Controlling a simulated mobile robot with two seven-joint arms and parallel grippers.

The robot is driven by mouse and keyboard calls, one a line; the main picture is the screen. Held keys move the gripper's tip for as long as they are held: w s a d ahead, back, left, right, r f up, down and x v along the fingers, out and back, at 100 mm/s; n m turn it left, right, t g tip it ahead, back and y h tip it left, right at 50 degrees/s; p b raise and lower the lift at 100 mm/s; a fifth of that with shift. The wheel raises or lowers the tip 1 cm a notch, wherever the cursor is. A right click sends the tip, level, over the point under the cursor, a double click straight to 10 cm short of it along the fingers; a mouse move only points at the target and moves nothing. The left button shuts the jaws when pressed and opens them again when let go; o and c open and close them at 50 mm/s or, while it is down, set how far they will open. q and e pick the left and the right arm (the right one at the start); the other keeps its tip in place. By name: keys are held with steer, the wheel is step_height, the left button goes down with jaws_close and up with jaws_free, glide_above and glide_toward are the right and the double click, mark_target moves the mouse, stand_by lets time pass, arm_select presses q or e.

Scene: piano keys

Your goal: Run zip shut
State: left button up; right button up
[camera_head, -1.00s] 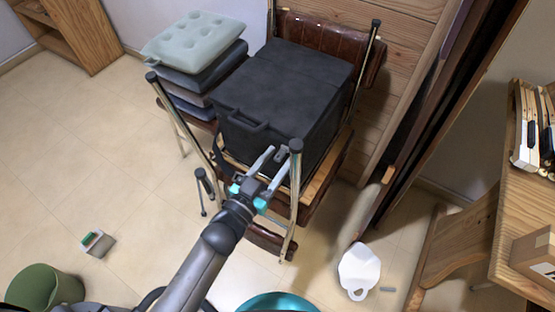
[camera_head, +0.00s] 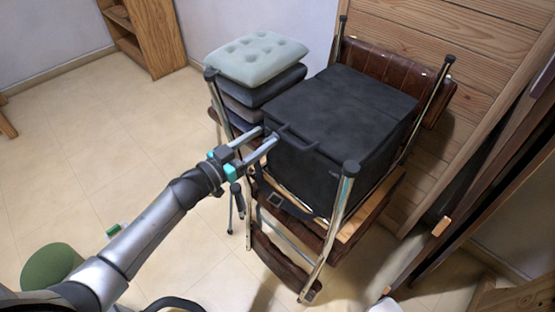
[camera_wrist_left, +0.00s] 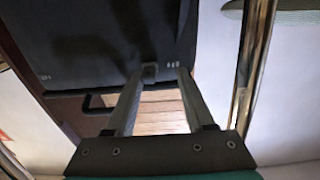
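A black soft case (camera_head: 345,112) lies on a chair with metal posts, with its lid down. A handle (camera_head: 300,138) is on its front side. My left gripper (camera_head: 269,135) is at the front left corner of the case, left of the handle. Its two fingers are apart. In the left wrist view the fingertips (camera_wrist_left: 159,73) are at the edge of the case (camera_wrist_left: 95,45), with a small dark tab (camera_wrist_left: 149,72) between them. The fingers do not clearly touch the tab. I cannot make out the zip line. My right gripper is not in view.
A pale tufted cushion (camera_head: 256,58) tops a stack of dark cushions (camera_head: 275,88) left of the case. Chair posts (camera_head: 343,205) rise around the case. A wooden wall (camera_head: 490,60) stands behind. Floor (camera_head: 130,150) at left is mostly clear; a green bin (camera_head: 50,268) stands there.

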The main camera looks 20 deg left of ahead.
arm_select(q)
steer(key=w+a+p+v, duration=0.1)
steer(key=p+v, duration=0.3)
steer(key=v, duration=1.2)
steer(key=s+a+f+n+y, duration=0.1)
steer(key=f+y, duration=0.2)
steer(key=f, duration=0.3)
steer(key=a+f+n+g+y, duration=0.1)
steer(key=a+f+n+y, duration=0.1)
steer(key=f, duration=0.4)
steer(key=shift+s+a+f+g+y+p, duration=0.3)
steer(key=shift+s+f+y+p, duration=0.1)
steer(key=shift+y, duration=0.1)
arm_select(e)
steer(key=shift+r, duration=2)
